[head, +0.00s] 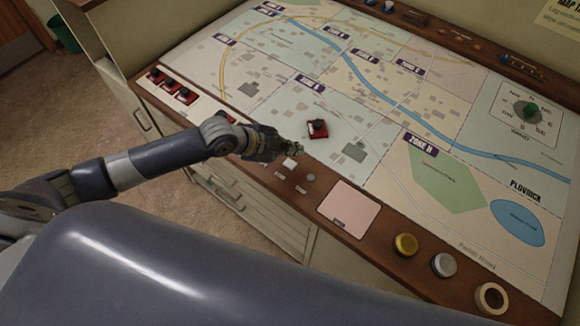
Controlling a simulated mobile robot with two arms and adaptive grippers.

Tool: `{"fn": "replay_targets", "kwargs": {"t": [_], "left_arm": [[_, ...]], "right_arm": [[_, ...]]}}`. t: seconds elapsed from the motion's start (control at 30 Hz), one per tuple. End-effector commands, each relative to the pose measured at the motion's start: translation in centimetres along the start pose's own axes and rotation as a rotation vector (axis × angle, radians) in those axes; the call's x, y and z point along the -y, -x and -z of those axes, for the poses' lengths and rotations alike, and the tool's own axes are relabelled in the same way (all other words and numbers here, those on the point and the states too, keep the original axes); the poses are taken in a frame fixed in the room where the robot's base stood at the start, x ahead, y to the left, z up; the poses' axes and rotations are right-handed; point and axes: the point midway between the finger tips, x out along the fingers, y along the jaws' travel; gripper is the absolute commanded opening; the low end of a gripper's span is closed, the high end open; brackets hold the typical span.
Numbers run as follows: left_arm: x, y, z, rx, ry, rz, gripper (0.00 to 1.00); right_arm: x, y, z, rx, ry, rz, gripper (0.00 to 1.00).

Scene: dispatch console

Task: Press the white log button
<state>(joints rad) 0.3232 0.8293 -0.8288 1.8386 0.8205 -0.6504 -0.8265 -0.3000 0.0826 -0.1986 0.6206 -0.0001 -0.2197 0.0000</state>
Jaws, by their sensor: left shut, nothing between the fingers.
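A small white square button (290,163) sits on the wooden front strip of the console, just left of a grey round button (311,177). Small labels lie in front of them, too small to read. My left gripper (297,149) is shut and empty. Its fingertips show just behind the white button in the picture; I cannot tell whether they touch anything. My right gripper is not in view.
A red piece (317,129) stands on the map (400,110) right of my left gripper. Several red pieces sit on a tray at the left. A pink pad (349,208), gold knob (405,245), silver knob (443,265) and ring (491,298) line the front strip.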

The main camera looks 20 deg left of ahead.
Motion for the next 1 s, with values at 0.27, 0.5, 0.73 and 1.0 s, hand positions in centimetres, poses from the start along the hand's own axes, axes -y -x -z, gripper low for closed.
{"fn": "replay_targets", "kwargs": {"t": [0.27,0.5,0.73,1.0], "left_arm": [[-2.0,-2.7,-2.0,0.000,0.001,0.000,0.00],[-2.1,-3.0,-2.1,0.000,0.001,0.000,0.00],[-2.1,-3.0,-2.1,-0.001,0.001,0.000,0.00],[-2.1,-3.0,-2.1,-0.001,0.001,0.000,0.00]], "right_arm": [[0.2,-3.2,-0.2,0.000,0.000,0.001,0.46],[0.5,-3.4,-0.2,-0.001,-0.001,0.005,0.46],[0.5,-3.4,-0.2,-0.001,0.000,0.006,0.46],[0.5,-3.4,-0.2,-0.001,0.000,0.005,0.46]]}}
